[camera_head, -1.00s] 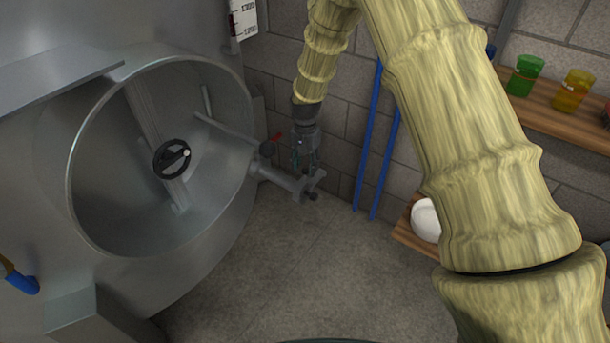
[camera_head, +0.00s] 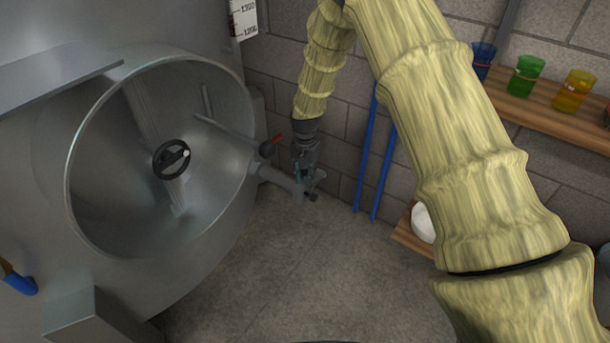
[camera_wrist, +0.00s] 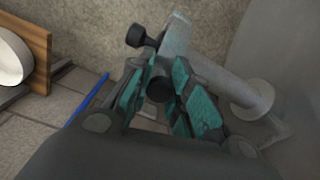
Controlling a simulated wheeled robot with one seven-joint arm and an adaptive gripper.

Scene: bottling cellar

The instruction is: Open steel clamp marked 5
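A grey steel pipe stub (camera_head: 276,179) juts from the tank's lower right side, and it also shows in the wrist view (camera_wrist: 240,85). At its free end is a grey steel clamp (camera_wrist: 175,38) with a black knob (camera_wrist: 136,36). I cannot read a number on it. My gripper (camera_wrist: 163,80) points down at this end, and it shows small in the head view (camera_head: 305,182). Its teal-padded fingers stand apart, on either side of a second dark round knob (camera_wrist: 160,88). I cannot tell whether the pads touch it. The fingers hide part of the clamp.
The big steel tank with its round open hatch (camera_head: 75,160) fills the left. A red-tipped valve handle (camera_head: 275,139) is just above the pipe. Blue poles (camera_head: 368,150) lean on the wall to the right. A shelf with cups (camera_head: 525,76) is at upper right.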

